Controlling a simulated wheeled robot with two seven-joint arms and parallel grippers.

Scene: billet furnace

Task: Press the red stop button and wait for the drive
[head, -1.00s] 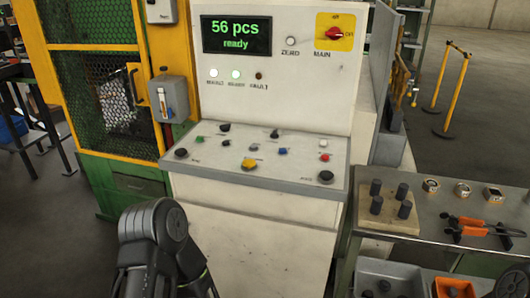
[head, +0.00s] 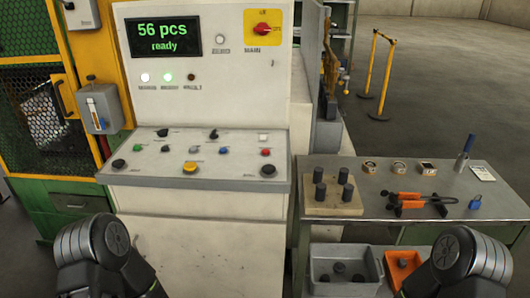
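A small red button (head: 265,152) sits at the right of the sloped control panel (head: 150,179) on the white cabinet. A white button (head: 263,137) is just above it and a blue one (head: 223,150) to its left. The display (head: 163,38) reads "56 pcs ready". Two lamps below it are lit, and the one marked fault is dark. Dark parts of both my arms show at the bottom left and bottom right, well apart from the panel. Neither gripper shows.
A red rotary main switch (head: 263,29) on a yellow plate is at the top. A bench (head: 400,215) on the right holds a peg block, gauges and orange-handled tongs. A grey bin (head: 343,268) is below. A yellow-framed mesh door (head: 45,115) stands at left.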

